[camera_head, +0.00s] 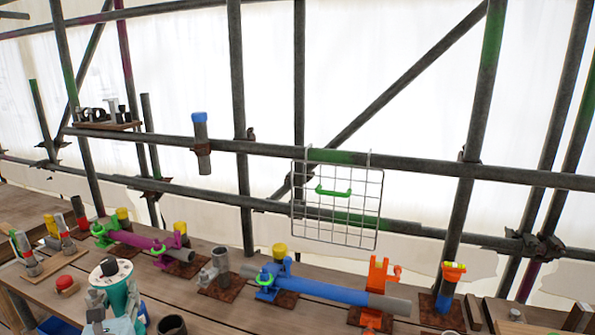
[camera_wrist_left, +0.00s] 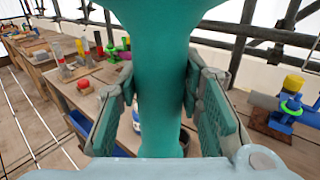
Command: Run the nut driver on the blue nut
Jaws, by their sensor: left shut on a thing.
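My left gripper (camera_head: 112,303) is shut on a teal nut driver (camera_head: 121,290), held upright low at the left front of the head view, with a dark round part on top. In the left wrist view the driver (camera_wrist_left: 160,75) stands between the two finger pads of the gripper (camera_wrist_left: 162,112). A blue clamp (camera_head: 267,283) with a bright green ring sits on a blue pipe (camera_head: 320,290) to the right of the driver, apart from it. The clamp (camera_wrist_left: 285,115) also shows at the right of the left wrist view. I cannot make out a separate blue nut. My right gripper is not in view.
A purple pipe (camera_head: 137,238) with green clamps lies behind the driver. A grey pipe fitting (camera_head: 217,264), an orange bracket (camera_head: 379,278) and a red button (camera_head: 65,283) stand on the wooden bench. A wire rack (camera_head: 337,205) hangs from scaffold tubes behind. A dark cup (camera_head: 172,324) is close beside my gripper.

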